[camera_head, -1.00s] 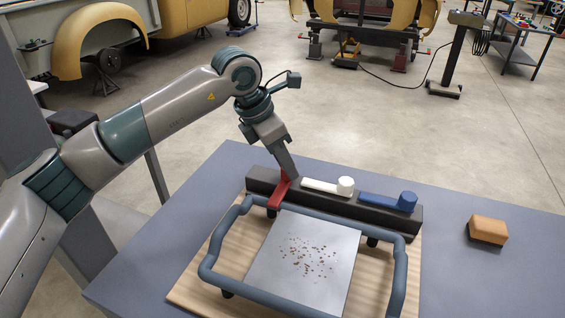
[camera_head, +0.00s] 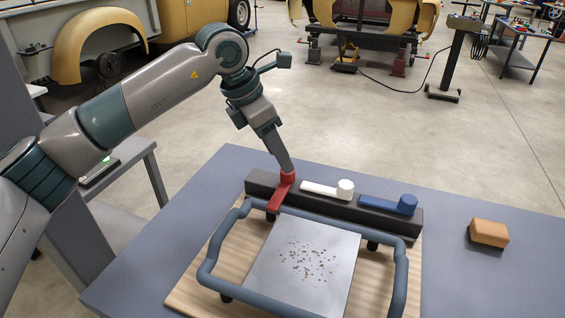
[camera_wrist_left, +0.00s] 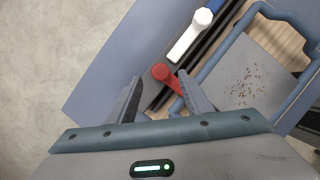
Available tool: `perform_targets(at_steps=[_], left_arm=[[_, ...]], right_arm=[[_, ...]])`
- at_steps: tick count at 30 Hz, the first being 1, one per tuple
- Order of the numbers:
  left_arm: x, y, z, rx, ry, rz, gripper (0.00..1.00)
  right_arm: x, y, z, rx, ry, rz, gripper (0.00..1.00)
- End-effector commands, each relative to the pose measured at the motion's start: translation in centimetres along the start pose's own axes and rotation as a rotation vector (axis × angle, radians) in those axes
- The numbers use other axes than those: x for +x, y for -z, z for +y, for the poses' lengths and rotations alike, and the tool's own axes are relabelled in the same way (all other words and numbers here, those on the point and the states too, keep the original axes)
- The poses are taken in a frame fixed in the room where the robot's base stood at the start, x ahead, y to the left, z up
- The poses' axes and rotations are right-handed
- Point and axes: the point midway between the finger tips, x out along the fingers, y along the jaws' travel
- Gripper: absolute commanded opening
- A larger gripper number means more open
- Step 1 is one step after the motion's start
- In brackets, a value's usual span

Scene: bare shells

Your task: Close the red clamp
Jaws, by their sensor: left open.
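The red clamp (camera_head: 281,191) is at the left end of the dark bar, its lever pointing across the bar toward the metal plate. My left gripper (camera_head: 287,167) is directly above and behind its knob in the head view. In the left wrist view, the open fingers (camera_wrist_left: 158,78) are on either side of the red knob (camera_wrist_left: 162,72); the right finger partly hides the red lever. I cannot tell whether either finger touches it. The white clamp (camera_head: 322,187) and blue clamp (camera_head: 382,201) have levers lying along the bar. My right gripper is not in view.
The dark bar (camera_head: 413,225) runs behind a blue-grey tubular frame (camera_head: 207,258) around a speckled metal plate (camera_head: 333,248) on a wooden board. An orange-brown block (camera_head: 489,233) lies at right on the blue-grey table (camera_head: 450,275). The table's right side is mostly clear.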

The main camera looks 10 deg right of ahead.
Motion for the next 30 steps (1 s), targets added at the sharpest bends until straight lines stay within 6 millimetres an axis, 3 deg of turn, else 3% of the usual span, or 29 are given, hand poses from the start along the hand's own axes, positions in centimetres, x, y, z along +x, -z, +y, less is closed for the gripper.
perform_targets(at_steps=[15,21,30], left_arm=[[-10.2,0.0,0.0,0.000,-0.003,-0.001,0.46],[-12.2,0.0,0.0,-0.001,-0.001,0.000,0.46],[-12.8,0.0,0.0,-0.001,0.000,0.000,0.46]], right_arm=[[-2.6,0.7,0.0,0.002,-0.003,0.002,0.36],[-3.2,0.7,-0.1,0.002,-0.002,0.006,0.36],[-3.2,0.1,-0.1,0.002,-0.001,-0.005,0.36]])
